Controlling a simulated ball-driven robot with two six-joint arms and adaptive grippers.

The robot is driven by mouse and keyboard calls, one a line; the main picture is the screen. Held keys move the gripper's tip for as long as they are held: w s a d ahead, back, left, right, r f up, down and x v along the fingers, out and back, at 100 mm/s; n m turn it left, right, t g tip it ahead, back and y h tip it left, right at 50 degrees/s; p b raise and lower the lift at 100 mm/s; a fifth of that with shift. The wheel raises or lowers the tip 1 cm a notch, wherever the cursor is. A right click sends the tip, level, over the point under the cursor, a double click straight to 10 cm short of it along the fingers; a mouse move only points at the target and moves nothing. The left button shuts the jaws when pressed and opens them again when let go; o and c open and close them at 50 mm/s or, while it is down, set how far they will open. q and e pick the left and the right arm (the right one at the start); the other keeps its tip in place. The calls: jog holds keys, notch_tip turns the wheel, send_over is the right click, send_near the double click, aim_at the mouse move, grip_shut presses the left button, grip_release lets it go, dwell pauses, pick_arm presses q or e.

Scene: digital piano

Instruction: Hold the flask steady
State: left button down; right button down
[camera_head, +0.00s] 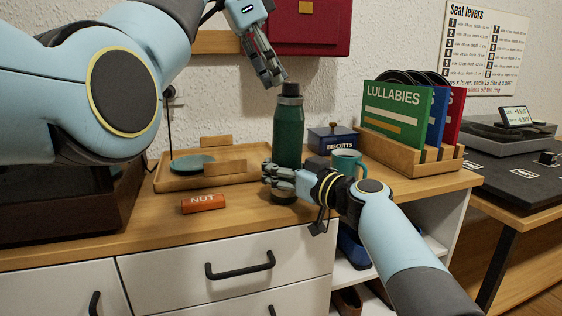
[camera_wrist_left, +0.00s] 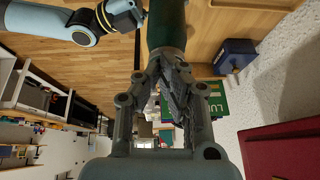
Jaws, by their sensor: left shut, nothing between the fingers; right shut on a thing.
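In the left wrist view the flask (camera_wrist_left: 165,22) is at the top of the picture, beside the fingers of the left gripper (camera_wrist_left: 163,62). I cannot tell whether they touch the cap.
A wooden tray (camera_head: 235,178) with a green disc stands left of the flask. An orange NUT bar (camera_head: 203,203) lies in front. A blue biscuit tin (camera_head: 331,138), a teal mug (camera_head: 346,160) and a record rack (camera_head: 410,170) stand to the right. A red box (camera_head: 310,30) hangs behind.

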pick_arm(q)
notch_tip(320, 180, up, 6)
jog(key=w, duration=0.1)
pick_arm(e)
jog(key=shift+s+f, duration=0.1)
jog(key=shift+f, duration=0.3)
pick_arm(q)
notch_tip(320, 180, down, 7)
jog(key=shift+w+a+r, duration=0.2)
jog(key=shift+w+a, duration=0.15)
jog(key=shift+d, duration=0.35)
jog(key=shift+s+d+f, duration=0.1)
jog(key=shift+s, duration=0.3)
dwell(0.4)
jog(key=shift+s+d, duration=0.15)
jog(key=shift+s, duration=0.2)
jog(key=shift+f, duration=0.1)
jog(key=shift+s+a, duration=0.1)
jog(key=shift+a, duration=0.3)
dwell(0.6)
